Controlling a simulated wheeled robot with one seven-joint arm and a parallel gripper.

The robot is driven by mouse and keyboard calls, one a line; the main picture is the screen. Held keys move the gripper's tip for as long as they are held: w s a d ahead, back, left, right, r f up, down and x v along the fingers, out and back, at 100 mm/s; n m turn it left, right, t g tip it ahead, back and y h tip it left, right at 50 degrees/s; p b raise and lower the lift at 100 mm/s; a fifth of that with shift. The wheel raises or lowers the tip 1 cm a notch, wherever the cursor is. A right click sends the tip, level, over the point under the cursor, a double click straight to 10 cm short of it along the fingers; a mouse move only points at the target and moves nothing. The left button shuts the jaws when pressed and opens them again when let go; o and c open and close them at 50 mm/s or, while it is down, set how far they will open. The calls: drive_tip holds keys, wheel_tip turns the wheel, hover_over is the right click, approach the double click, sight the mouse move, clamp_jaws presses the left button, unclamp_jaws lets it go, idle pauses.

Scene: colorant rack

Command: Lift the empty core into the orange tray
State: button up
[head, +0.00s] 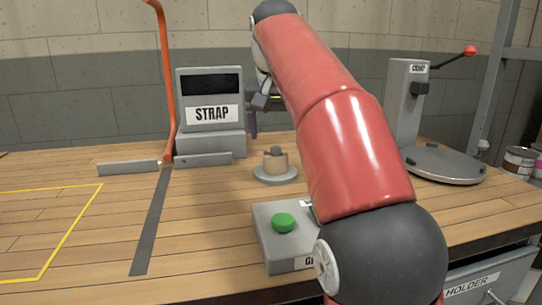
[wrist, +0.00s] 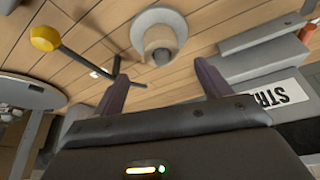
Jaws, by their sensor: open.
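A tan cylindrical core (head: 275,163) stands upright on a grey round base (head: 276,177) near the middle of the bench, with a dark grey post end showing at its top. It also shows in the wrist view (wrist: 160,38), ahead of and between the fingers. My gripper (wrist: 161,72) is open with nothing between its fingers. In the head view it is mostly hidden behind my red arm, near the STRAP machine and apart from the core. I see no orange tray in either view.
The grey STRAP machine (head: 211,115) stands behind the core, beside an orange curved strap (head: 166,80). A grey box with a green button (head: 284,222) is in front. The crimp press (head: 404,105) is right. A yellow-outlined area (head: 40,230) at left is clear.

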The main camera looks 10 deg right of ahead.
sight(276, 148)
drive_tip(key=b+x, duration=0.2)
drive_tip(key=x, duration=0.5)
drive_tip(key=shift+a+f, duration=0.15)
drive_tip(key=shift+f, duration=0.05)
drive_tip(key=c, duration=1.1)
drive_tip(key=shift+o, duration=0.2)
drive_tip(key=shift+r, duration=0.15)
wheel_tip(276, 148, up, 7)
drive_tip(key=p, duration=0.3)
drive_tip(key=shift+r, duration=1.35)
